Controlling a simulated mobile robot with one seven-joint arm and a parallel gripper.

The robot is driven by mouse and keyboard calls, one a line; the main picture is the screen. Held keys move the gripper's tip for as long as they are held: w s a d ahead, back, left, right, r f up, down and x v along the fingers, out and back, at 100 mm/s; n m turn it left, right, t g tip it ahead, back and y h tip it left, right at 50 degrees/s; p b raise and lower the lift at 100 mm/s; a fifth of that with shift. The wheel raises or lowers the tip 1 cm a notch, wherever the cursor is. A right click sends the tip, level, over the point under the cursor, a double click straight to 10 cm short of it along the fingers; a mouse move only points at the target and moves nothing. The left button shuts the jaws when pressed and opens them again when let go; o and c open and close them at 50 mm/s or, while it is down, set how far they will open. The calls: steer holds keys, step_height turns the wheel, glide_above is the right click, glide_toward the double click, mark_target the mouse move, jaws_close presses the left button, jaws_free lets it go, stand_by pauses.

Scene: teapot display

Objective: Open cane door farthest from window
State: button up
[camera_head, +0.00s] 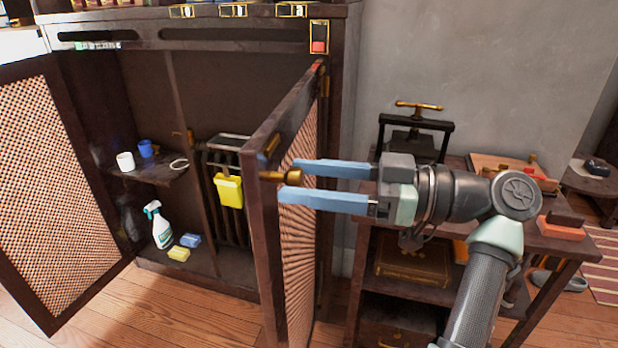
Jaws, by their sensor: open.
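Two cane doors of a dark wood cabinet show, both standing open. The left cane door (62,190) is swung wide to the left. The right cane door (297,235) stands out toward me, hinged at the cabinet's right side, with a brass knob (290,176) on its frame. My gripper (290,182) comes in from the right with its two blue fingers apart, one above and one below the knob. Whether a finger touches the knob or door I cannot tell. No window is in view.
Inside the cabinet are a spray bottle (157,225), sponges (180,253), a white cup (126,161) and a yellow cloth (229,190). A dark shelf unit with a press (415,135) stands right of the cabinet, under my arm. Bare wooden floor (185,310) lies in front.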

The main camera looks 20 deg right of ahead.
steer(key=v, duration=1.3)
